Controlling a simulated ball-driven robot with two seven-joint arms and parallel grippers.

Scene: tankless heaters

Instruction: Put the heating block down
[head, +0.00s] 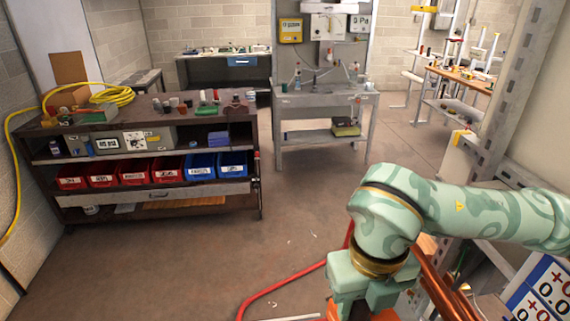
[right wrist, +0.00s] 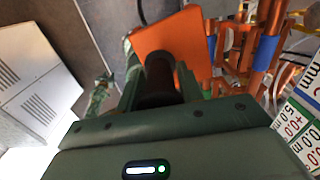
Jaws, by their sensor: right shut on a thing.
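My right gripper (head: 366,309) hangs at the bottom of the head view, pointing down; its fingertips are cut off by the frame edge there. In the right wrist view my right gripper (right wrist: 160,72) is shut on a dark, rounded piece between its fingers. An orange flat-faced block (right wrist: 172,38) shows just beyond and appears joined to that piece; I take the two together as the heating block. The gripper hides part of it, and I cannot tell whether its underside touches anything. My left gripper is not in view.
Orange pipes (head: 441,284) and a red floor rail (head: 285,287) lie beside the right gripper. A grey metal post (head: 507,95) and a sign board (head: 543,293) stand at right. A workbench with red and blue bins (head: 102,181) stands left. The middle floor is clear.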

